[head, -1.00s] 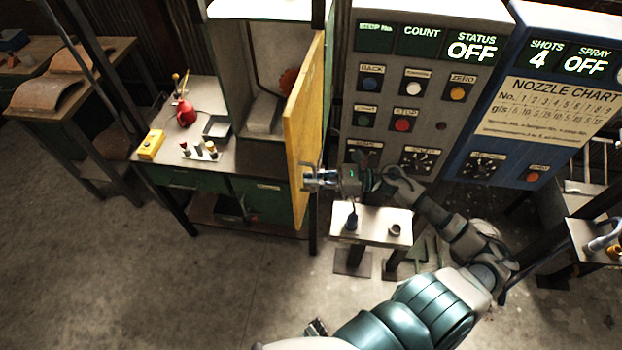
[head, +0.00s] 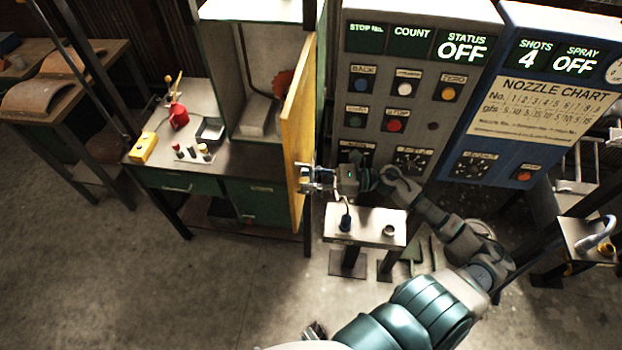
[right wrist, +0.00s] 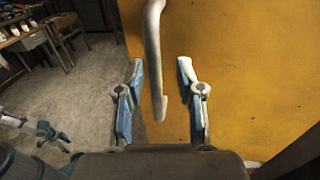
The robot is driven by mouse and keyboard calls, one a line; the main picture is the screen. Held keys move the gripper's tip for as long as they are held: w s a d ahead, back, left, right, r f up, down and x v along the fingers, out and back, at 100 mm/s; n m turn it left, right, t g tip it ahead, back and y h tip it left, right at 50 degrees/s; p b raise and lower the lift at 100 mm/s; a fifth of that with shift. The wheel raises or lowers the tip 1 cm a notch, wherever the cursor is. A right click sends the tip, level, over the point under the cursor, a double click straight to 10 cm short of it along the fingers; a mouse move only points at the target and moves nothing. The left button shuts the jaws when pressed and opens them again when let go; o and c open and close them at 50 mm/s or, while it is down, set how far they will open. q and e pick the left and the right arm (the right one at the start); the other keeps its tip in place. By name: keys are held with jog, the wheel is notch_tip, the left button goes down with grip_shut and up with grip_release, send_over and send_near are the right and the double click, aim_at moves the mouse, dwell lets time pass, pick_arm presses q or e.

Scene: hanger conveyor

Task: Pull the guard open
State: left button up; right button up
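The guard is a yellow panel (head: 297,130) at the right side of the green cabinet, seen nearly edge-on in the head view. It fills much of the right wrist view (right wrist: 235,65). A grey bar handle (right wrist: 154,60) stands out from its face. My right gripper (head: 312,178) is at the panel's face. In the right wrist view its fingers (right wrist: 160,72) are spread on either side of the handle's lower part, with gaps on both sides. My left gripper (right wrist: 52,134) shows small at the left of that view, and its finger state is unclear.
A grey control panel (head: 432,110) and a blue one (head: 545,75) stand right of the guard. A small stand (head: 365,226) is below my right forearm. The cabinet bench holds a red can (head: 178,117) and a yellow box (head: 143,148).

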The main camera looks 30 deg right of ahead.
jog(key=shift+s+d, duration=0.15)
jog(key=v, duration=1.1)
jog(key=shift+d, duration=0.3)
jog(key=shift+s+f, duration=0.15)
jog(key=shift+s, duration=0.05)
